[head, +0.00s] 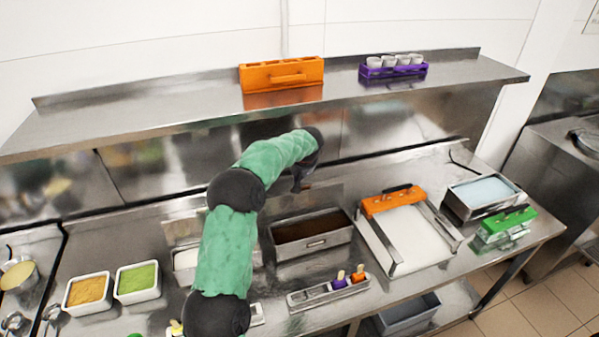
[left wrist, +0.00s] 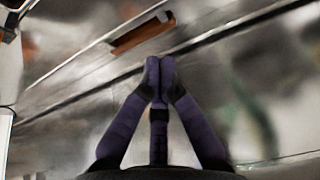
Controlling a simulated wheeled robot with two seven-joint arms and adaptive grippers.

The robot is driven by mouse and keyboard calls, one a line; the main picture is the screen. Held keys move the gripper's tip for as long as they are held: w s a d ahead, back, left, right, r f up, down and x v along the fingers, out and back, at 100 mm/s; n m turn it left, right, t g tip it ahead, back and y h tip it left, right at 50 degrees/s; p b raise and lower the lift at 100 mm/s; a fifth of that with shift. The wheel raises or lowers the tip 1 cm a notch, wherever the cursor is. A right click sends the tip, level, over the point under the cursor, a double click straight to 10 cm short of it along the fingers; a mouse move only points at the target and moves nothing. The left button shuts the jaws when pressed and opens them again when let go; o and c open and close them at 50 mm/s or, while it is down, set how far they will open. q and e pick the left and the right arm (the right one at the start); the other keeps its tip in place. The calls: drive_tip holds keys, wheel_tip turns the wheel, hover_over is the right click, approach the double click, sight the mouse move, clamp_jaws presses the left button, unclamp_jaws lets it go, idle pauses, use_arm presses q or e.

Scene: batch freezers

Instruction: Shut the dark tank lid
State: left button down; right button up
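The dark tank (head: 313,243) is a steel tub of dark brown contents in the counter, open on top. A steel panel (head: 322,198) stands up along its back edge and looks like its raised lid; my arm covers part of that area. My left arm reaches in from the bottom, and my left gripper (head: 298,184) points down just behind the panel, partly hidden. In the left wrist view the fingers of my left gripper (left wrist: 160,64) are together with nothing visible between them. I cannot tell if they touch the panel. My right gripper is not in view.
A shelf (head: 190,100) overhangs the counter, holding an orange rack (head: 282,74) and a purple cup holder (head: 393,67). Right of the tank stand a white tank with an orange mold (head: 393,201) and a pale blue bath (head: 482,190). A stick holder (head: 328,293) sits in front.

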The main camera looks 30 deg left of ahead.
use_arm(q)
drive_tip(key=x, duration=0.4)
drive_tip(key=shift+f, duration=0.15)
